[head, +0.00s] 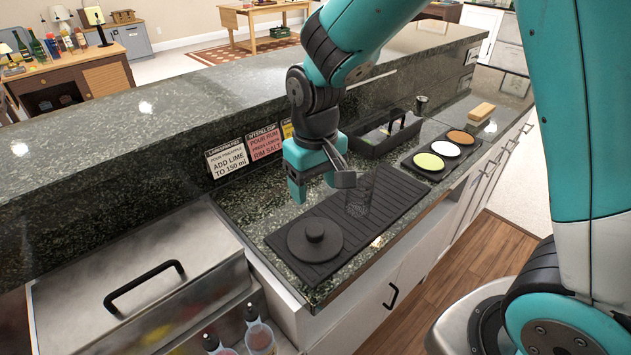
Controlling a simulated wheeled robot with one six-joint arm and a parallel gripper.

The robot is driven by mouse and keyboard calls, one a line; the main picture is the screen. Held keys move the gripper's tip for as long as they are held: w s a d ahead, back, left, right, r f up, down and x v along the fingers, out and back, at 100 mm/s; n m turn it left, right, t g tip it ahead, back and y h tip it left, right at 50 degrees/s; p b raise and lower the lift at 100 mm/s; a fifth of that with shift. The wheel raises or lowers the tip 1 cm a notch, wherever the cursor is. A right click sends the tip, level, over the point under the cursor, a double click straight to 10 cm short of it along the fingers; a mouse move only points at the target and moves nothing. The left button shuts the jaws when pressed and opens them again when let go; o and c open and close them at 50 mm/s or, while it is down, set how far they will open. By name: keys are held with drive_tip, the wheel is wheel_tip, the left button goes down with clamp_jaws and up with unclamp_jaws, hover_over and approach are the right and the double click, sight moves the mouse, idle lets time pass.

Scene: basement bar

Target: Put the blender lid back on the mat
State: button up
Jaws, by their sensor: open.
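The blender lid (315,240) is a dark round disc with a knob on top. It lies flat, knob up, on the near left end of the black ribbed mat (393,206) on the green stone counter. My gripper (318,196) hangs above the counter, over the mat's back edge and up and to the right of the lid. It is open, with nothing seen between its fingers, and is apart from the lid. A clear glass (359,195) stands on the mat just right of my gripper, partly hidden by it.
A black caddy (376,140) and a tray with white, green and brown rounds (429,161) stand farther right. Recipe cards (228,158) lean against the raised bar ledge behind. A steel bin lid with a black handle (145,285) is at left. Bottles (259,335) stand below it.

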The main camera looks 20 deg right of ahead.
drive_tip(key=s+a+r+n+y, duration=0.2)
drive_tip(key=s+r, duration=0.3)
drive_tip(key=s, duration=0.4)
drive_tip(key=s+a+r+n+y, duration=0.2)
drive_tip(key=s+r, duration=0.4)
drive_tip(key=s, duration=0.3)
drive_tip(key=shift+s+a+n, duration=0.3)
drive_tip(key=shift+n, duration=0.1)
drive_tip(key=shift+r, duration=0.1)
drive_tip(key=shift+c, duration=0.5)
